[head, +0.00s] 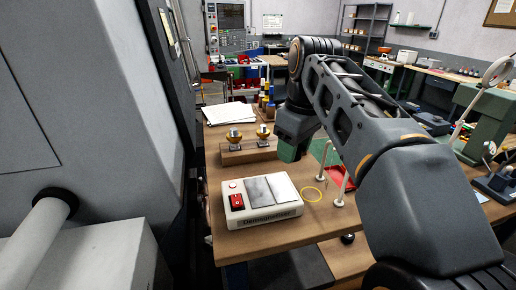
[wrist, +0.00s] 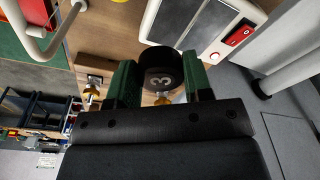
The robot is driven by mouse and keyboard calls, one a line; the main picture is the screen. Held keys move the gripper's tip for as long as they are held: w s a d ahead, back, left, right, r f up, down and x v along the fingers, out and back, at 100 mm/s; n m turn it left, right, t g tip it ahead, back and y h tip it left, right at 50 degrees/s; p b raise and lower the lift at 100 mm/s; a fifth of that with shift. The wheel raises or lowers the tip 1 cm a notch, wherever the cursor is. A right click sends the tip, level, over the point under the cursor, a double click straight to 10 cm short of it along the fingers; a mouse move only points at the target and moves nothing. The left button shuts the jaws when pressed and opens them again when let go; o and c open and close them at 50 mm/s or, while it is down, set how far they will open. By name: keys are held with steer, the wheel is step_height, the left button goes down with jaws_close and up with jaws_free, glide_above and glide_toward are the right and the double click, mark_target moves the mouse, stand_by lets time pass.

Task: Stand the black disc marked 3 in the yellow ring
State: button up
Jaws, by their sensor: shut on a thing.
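In the head view my gripper (head: 291,150) is over the wooden bench, behind the white box, and the disc is hidden there. I cannot make out the ring in the wrist view.
The white box labelled Demagnetizer (head: 263,217) has a red switch. Pale upright posts (head: 340,188) stand close to the ring's right, near a red tray (head: 343,176). Behind the box, two brass-coloured pieces stand on a wooden block (head: 247,154). Papers (head: 229,114) lie farther back.

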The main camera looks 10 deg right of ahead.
steer(key=w+a+f+p, duration=0.1)
steer(key=w+f+p, duration=0.1)
steer(key=w, duration=0.5)
steer(key=p, duration=0.1)
glide_above(266, 170)
steer(key=f, duration=0.4)
steer(key=s+f, duration=0.1)
steer(key=f, duration=0.1)
steer(key=shift+d+f, duration=0.1)
steer(key=f, duration=0.1)
steer(key=w+f, duration=0.1)
steer(key=f, duration=0.1)
steer(key=shift+f, duration=0.55)
steer(key=shift+s+f, duration=0.1)
steer(key=shift+f, duration=0.05)
steer(key=o, duration=0.8)
